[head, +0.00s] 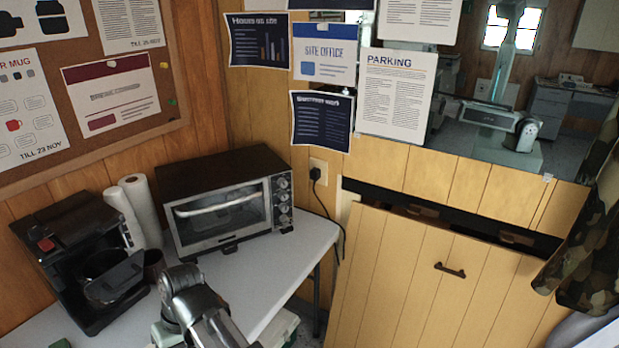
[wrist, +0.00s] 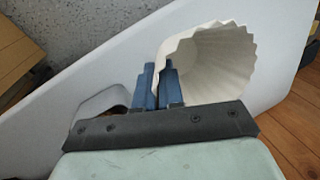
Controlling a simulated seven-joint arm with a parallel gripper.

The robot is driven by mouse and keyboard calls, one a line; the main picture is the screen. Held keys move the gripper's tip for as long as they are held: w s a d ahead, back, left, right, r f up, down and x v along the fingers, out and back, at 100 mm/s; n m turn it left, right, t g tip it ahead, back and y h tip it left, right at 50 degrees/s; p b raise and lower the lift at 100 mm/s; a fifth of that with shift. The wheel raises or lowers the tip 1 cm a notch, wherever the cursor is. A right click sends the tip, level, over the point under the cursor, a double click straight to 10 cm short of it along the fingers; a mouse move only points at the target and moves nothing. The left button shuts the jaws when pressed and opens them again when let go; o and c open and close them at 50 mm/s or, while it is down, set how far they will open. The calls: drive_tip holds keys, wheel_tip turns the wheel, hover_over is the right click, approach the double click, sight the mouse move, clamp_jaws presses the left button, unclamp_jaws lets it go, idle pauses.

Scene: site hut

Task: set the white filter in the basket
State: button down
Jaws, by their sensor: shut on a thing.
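The white filter (wrist: 212,62), a fluted paper cup, is in my gripper (wrist: 158,76) in the wrist view. The blue fingers are shut on its wall at the left side, and its wide mouth faces up and right. In the head view the filter and fingertips are not visible; only my arm shows at the bottom, right of the coffee maker. The black coffee maker (head: 72,248) stands on the left of the table. Its basket part (head: 115,281) seems swung out at the front, apart from my arm. The basket's inside is hard to make out.
A toaster oven (head: 222,212) stands at the back of the white table (head: 262,284). Paper rolls (head: 143,210) and a dark brown mug (head: 153,264) stand between it and the coffee maker. The table's right front is clear. A wooden cabinet front (head: 440,272) stands at right.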

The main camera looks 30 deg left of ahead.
drive_tip(key=w+d+m+y, duration=0.1)
drive_tip(key=w+d+m, duration=0.1)
drive_tip(key=w+d, duration=0.8)
drive_tip(key=w+d+m, duration=0.3)
drive_tip(key=w+d, duration=0.3)
drive_tip(key=w, duration=0.8)
drive_tip(key=w+d+m+y, duration=0.1)
drive_tip(key=w+d+m, duration=0.1)
drive_tip(key=w+d, duration=0.8)
drive_tip(key=w+d+m+t, duration=0.1)
drive_tip(key=w+d+m, duration=0.3)
drive_tip(key=d, duration=0.8)
drive_tip(key=w+d+m+t, duration=0.1)
drive_tip(key=w+d, duration=0.5)
drive_tip(key=d, duration=0.6)
drive_tip(key=w+d+m+t, duration=0.1)
drive_tip(key=w+d+m, duration=0.3)
drive_tip(key=d, duration=0.8)
drive_tip(key=a+n+g, duration=0.1)
drive_tip(key=a+n, duration=0.4)
drive_tip(key=a, duration=3.8)
drive_tip(key=s+a+n+g, duration=0.1)
drive_tip(key=s+a+n, duration=0.1)
drive_tip(key=s+a, duration=1.4)
drive_tip(key=s+a+n, duration=0.1)
drive_tip(key=s+a, duration=1.2)
drive_tip(key=a, duration=0.8)
drive_tip(key=shift+w+f, duration=0.2)
drive_tip(key=shift+f, duration=4.6)
